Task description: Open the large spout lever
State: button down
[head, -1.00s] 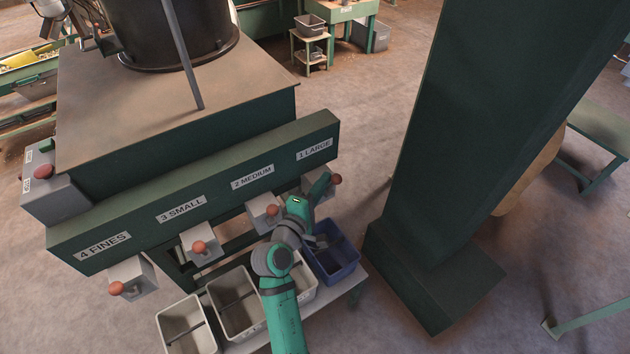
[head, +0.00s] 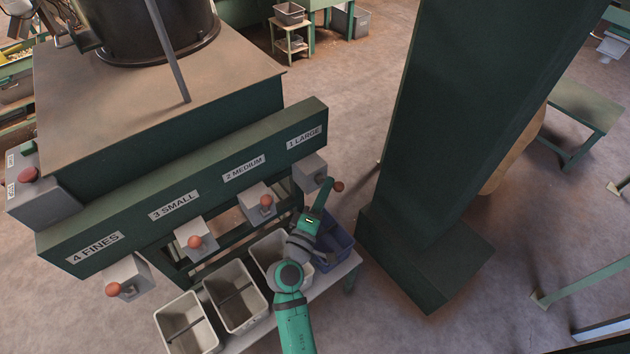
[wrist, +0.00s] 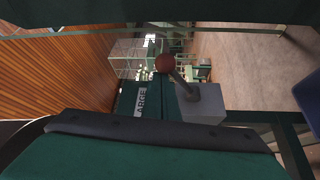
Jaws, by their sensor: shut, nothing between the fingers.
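The large spout (head: 309,172) is a grey box below the "1 LARGE" label at the right end of the green beam. Its lever's red-orange knob (head: 338,186) stands out to the right, farther from its box than the other knobs. In the wrist view the knob (wrist: 165,62) sits on a grey shaft slanting to the spout box (wrist: 203,103). My gripper (head: 327,184) is shut and empty, its tip just left of the knob in the head view. Whether it touches the lever is unclear. The fingertips are not distinct in the wrist view.
The medium (head: 257,200), small (head: 193,238) and fines (head: 128,275) spouts lie along the beam to the left. A blue bin (head: 345,240) and several grey bins stand below on a bench.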

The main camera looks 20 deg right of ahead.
jog(key=shift+s+d+f, duration=0.2)
jog(key=shift+s+f, duration=0.2)
jog(key=shift+f, duration=0.25)
jog(key=shift+s+d+f, duration=0.15)
jog(key=shift+s+f, duration=0.2)
jog(key=shift+f, duration=0.25)
jog(key=shift+s+d+f, duration=0.1)
jog(key=shift+f, duration=0.15)
jog(key=s+a+f, duration=0.2)
jog(key=s+a, duration=0.4)
jog(key=a, duration=0.1)
jog(key=shift+s+f, duration=0.3)
jog(key=shift+f, duration=0.1)
jog(key=shift+a, duration=0.1)
jog(key=shift+w, duration=0.1)
